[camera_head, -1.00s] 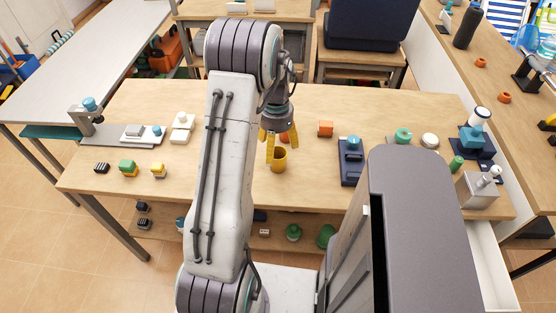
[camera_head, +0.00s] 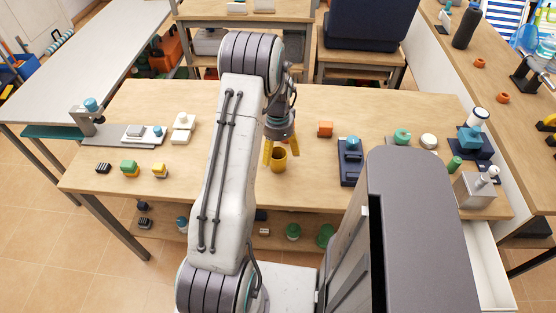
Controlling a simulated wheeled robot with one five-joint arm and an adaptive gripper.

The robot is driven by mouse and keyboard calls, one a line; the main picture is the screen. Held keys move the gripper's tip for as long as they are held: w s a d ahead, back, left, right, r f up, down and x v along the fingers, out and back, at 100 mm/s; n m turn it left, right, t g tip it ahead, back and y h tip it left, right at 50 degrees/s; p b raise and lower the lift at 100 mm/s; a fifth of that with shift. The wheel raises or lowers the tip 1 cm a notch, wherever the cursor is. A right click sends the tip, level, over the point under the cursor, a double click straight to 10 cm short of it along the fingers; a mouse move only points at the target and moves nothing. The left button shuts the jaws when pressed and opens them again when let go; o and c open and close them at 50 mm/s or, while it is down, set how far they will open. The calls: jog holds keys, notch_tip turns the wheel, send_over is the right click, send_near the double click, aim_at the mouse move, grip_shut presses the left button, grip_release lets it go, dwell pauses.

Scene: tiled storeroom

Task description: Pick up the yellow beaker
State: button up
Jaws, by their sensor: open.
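The yellow beaker (camera_head: 279,159) stands upright on the wooden table, near the front edge and close to the middle. My gripper (camera_head: 281,150) is open directly above and around the upper part of the beaker in this view. One yellow finger shows at the beaker's left and the other at its right. I cannot tell how far down the fingers reach or whether they touch it. My arm comes up from the front and bends down to the gripper.
A dark blue device (camera_head: 351,162) stands farther right. My grey body part fills the lower right. The table behind the gripper is clear.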

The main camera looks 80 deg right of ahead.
jog(key=shift+f, duration=0.8)
jog(key=c, duration=1.2)
